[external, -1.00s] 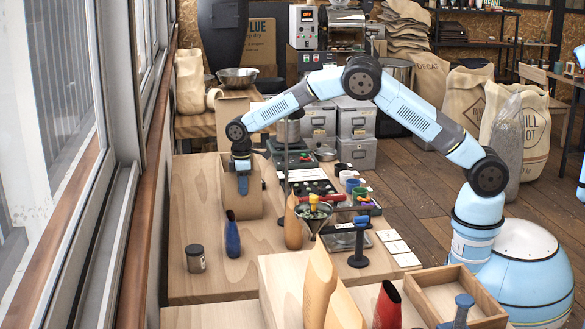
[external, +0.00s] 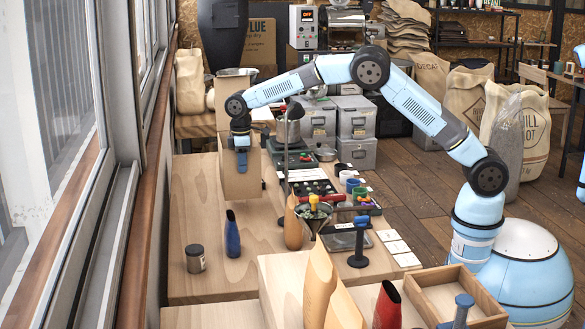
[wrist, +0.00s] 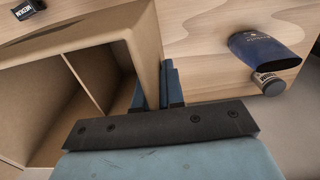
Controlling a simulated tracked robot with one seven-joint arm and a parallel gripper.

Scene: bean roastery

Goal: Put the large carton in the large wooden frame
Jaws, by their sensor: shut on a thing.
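My gripper (external: 242,163) is shut on one wall of the brown carton (external: 232,186), which hangs upright over the far left of the wooden table. In the wrist view the blue fingers (wrist: 172,84) clasp the wall of the carton (wrist: 148,42), and its open inside shows an upright divider. The carton's underside is hidden. An open, low-walled wooden frame (external: 484,291) lies at the lower right, near my base.
A blue pouch (external: 232,238) and a dark jar (external: 195,258) stand at the table's left.

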